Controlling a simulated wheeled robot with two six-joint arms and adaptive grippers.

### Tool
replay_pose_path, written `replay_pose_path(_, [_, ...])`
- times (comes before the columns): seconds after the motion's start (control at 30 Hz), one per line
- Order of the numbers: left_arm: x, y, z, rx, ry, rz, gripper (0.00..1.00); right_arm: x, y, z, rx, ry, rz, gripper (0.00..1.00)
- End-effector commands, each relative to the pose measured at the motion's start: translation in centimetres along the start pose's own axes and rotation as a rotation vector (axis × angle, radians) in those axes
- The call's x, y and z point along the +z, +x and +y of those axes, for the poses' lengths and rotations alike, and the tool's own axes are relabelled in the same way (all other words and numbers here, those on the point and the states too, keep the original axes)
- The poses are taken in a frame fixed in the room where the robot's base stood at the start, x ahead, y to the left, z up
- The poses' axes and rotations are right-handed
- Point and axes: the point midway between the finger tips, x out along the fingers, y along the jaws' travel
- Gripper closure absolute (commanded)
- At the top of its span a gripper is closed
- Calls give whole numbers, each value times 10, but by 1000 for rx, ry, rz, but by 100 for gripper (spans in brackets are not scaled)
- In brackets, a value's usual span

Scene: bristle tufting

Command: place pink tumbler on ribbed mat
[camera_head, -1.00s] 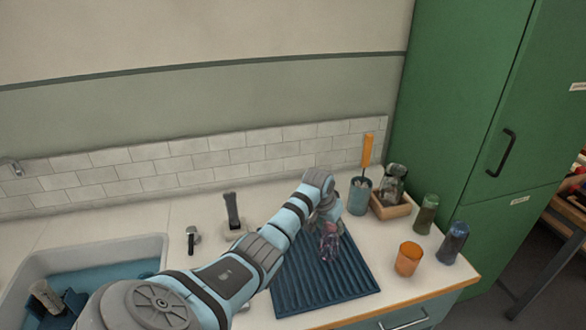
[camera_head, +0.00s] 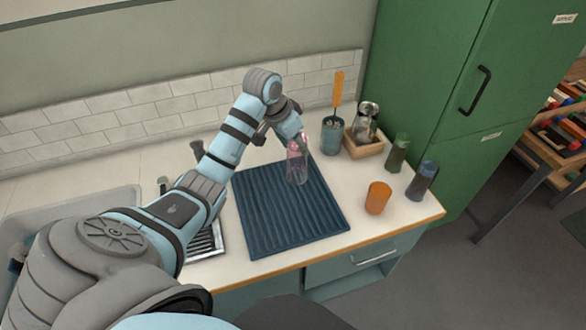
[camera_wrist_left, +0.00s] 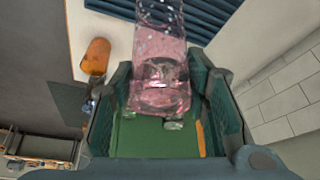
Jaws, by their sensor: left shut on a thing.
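The pink tumbler (camera_head: 297,168) is clear and pink-tinted. It shows in front of the far part of the dark blue ribbed mat (camera_head: 285,215), roughly upright. My left gripper (camera_head: 300,141) is at the tumbler's upper end, shut on it. In the left wrist view the tumbler (camera_wrist_left: 160,65) sits between the two fingers (camera_wrist_left: 163,100), and ribs of the mat (camera_wrist_left: 205,15) show past its far end. I cannot tell whether its base touches the mat. My right gripper is not in view.
An orange cup (camera_head: 377,198) stands right of the mat, with a green jar (camera_head: 398,153) and a dark blue jar (camera_head: 422,181) beyond. A teal holder (camera_head: 332,137) and a wooden box (camera_head: 364,139) stand behind. A sink (camera_head: 80,208) is at left.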

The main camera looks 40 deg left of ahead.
Motion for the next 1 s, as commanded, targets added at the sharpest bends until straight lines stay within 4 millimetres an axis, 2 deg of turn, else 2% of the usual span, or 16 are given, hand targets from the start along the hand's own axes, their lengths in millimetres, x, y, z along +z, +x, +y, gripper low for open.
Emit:
replay_pose_path(0.03, [9,20,1,2,-2,-4,89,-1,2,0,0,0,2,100])
replay_pose_path(0.13, [22,52,2,3,-1,-2,89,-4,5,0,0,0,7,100])
replay_pose_path(0.5, [47,114,2,1,1,1,89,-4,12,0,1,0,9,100])
replay_pose_path(0.83, [48,118,2,-1,1,3,89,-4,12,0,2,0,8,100])
replay_pose_path(0.87, [49,119,2,0,1,2,56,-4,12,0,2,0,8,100])
replay_pose_path(0.97, [49,119,2,0,1,2,40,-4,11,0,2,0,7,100])
replay_pose_path(1.0, [49,119,2,0,1,2,38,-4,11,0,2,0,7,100])
